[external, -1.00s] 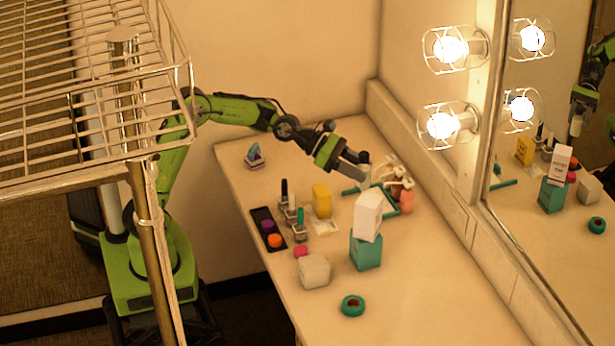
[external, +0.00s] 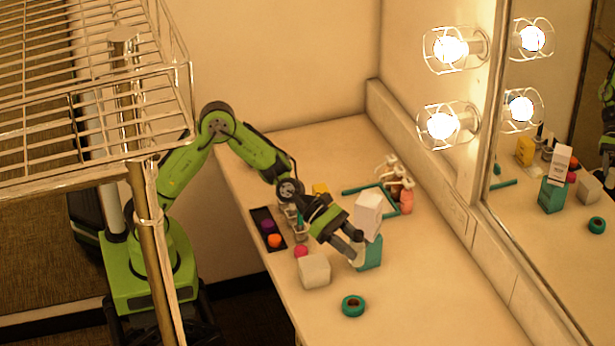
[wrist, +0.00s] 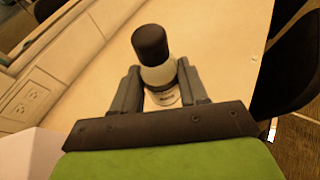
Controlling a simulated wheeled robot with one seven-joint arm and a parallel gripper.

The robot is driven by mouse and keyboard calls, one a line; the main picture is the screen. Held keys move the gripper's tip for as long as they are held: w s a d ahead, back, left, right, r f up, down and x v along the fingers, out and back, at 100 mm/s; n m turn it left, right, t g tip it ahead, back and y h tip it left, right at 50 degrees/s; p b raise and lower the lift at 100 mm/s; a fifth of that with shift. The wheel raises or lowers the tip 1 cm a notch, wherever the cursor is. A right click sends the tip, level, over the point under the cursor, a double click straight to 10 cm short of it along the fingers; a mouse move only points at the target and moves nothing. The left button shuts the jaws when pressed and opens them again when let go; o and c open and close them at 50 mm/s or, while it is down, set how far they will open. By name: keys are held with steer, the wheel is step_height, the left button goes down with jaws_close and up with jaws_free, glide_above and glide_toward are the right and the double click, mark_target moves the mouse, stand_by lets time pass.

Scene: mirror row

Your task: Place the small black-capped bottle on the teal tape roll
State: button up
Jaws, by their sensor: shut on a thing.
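The small black-capped bottle is between my gripper's fingers. In the wrist view the bottle (wrist: 160,75) shows its dark cap, pale body and a label, with a finger on each side. My gripper (wrist: 160,88) is shut on it; in the external view my gripper (external: 352,248) is above the counter, in front of the teal box, and mostly covers the bottle. The teal tape roll (external: 353,313) lies flat and bare on the counter, nearer the camera than my gripper and apart from it. The roll does not show in the wrist view.
A white box (external: 368,216) stands on a teal box (external: 373,253) close beside my gripper. A pale block (external: 314,271) and a pink item (external: 301,251) are to the left. A teal frame (external: 363,188) lies farther back. The counter around the roll is clear. The mirror is on the right.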

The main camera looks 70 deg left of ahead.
steer(key=b, duration=0.4)
glide_above(349, 301)
step_height(349, 301, down, 15)
steer(key=shift+w+f, duration=0.1)
steer(key=shift+f, duration=0.15)
steer(key=o, duration=1.1)
